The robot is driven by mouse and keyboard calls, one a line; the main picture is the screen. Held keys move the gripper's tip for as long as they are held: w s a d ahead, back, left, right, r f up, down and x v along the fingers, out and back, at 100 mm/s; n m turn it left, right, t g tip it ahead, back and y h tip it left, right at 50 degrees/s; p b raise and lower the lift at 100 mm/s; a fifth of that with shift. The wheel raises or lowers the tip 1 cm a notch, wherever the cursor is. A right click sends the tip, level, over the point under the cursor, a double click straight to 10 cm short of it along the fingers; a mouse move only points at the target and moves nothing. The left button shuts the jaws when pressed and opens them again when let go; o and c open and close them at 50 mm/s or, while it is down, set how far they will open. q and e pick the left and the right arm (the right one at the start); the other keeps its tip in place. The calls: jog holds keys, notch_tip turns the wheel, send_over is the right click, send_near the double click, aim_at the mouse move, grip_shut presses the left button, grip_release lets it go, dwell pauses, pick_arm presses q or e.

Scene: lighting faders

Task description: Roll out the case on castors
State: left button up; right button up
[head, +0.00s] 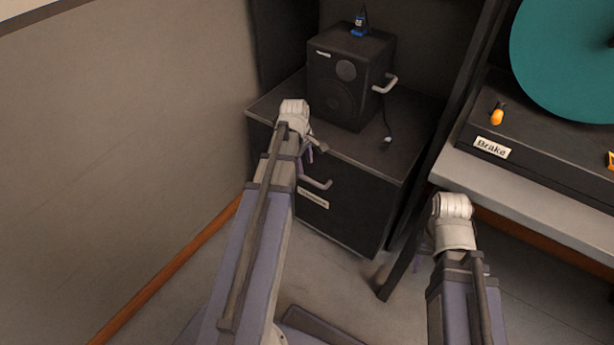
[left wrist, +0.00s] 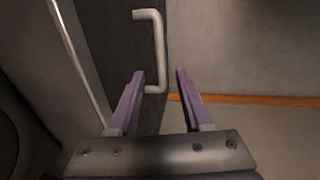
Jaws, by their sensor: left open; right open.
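The case is a dark box (head: 355,215) on the floor, with a pale label and a light bar handle (head: 317,182) on its front. Its castors cannot be made out. My left gripper (head: 314,153) is at the case's front, by the handle. In the left wrist view, its purple fingers (left wrist: 160,78) are open, and the pale handle (left wrist: 159,45) stands between and beyond them; contact is not visible. My right gripper (head: 425,245) is before the desk, away from the case, its jaws mostly hidden by my wrist.
A desk (head: 530,205) with a slanted dark leg is close on the right. A wall (head: 120,150) is on the left. Floor in front is open.

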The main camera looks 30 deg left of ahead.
aim_at(307, 179)
pick_arm(q)
jog(key=f+b, duration=0.2)
jog(key=w+f+b, duration=0.1)
jog(key=f+b, duration=0.1)
jog(key=f, duration=0.1)
jog(key=f+b, duration=0.2)
jog(key=b, duration=0.1)
jog(key=shift+w+d+f, duration=0.1)
jog(key=shift+w+f, duration=0.05)
jog(key=shift+f, duration=0.05)
grip_shut()
dwell(1.3)
